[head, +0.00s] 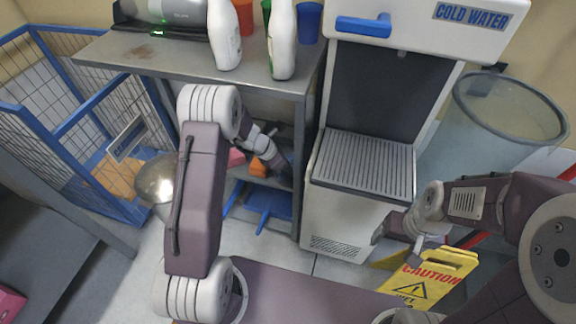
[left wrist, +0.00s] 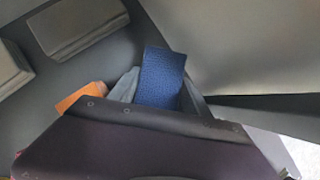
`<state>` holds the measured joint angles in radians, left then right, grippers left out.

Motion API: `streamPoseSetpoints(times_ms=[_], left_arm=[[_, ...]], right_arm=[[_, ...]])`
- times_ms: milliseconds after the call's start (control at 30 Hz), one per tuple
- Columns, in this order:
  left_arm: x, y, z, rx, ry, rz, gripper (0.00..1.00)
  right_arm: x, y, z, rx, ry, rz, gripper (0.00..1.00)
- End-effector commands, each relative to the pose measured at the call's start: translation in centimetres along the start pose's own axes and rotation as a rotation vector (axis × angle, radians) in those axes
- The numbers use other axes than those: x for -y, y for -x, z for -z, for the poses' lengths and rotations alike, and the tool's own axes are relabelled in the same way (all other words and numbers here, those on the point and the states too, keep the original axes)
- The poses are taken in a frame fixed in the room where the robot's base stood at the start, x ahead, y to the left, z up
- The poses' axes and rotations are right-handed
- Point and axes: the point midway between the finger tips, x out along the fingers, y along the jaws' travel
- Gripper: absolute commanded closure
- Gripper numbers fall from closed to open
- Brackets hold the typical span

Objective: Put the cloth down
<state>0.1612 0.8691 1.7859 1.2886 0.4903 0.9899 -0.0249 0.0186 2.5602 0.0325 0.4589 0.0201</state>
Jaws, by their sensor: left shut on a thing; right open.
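A blue cloth (left wrist: 162,78) is in the left wrist view, pinched between the grey fingers of my left gripper (left wrist: 160,92). Its textured upper part sticks out past the fingers. In the head view my left gripper (head: 274,164) is under the metal table, by the lower shelf, partly hidden by my own arm. I cannot make out the cloth there. My right gripper (head: 400,243) is open and empty, in front of the water dispenser and above the yellow caution sign.
The metal table (head: 120,50) carries white bottles (head: 282,40) and cups. An orange thing (head: 262,148) is near my left gripper, and a blue object (head: 264,204) lies below. A blue wire cage (head: 70,110) stands left, the water dispenser (head: 335,215) right, the caution sign (head: 428,280) front right.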

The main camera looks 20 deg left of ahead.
Motion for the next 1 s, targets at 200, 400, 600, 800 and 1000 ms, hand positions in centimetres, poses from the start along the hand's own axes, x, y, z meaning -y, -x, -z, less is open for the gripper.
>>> streamPoseSetpoints(times_ms=[200,400,600,800,1000], left_arm=[[0.0,-0.2,0.1,0.0,0.0,0.0,0.22],[0.0,-0.2,0.1,0.0,0.0,0.0,0.22],[0.0,-0.2,0.1,0.0,0.0,0.0,0.22],[-0.1,2.9,-0.4,0.001,0.002,-0.003,0.22],[-0.1,8.3,-0.4,0.001,0.002,-0.004,0.22]], right_arm=[[0.0,-0.2,0.0,0.0,0.0,0.0,0.22],[0.0,-0.2,0.0,0.0,0.0,0.0,0.22],[0.0,-0.2,0.0,0.0,0.0,0.0,0.22],[0.0,1.5,0.2,0.0,0.0,0.0,0.22],[0.1,3.9,0.4,0.0,0.0,0.0,0.22]])
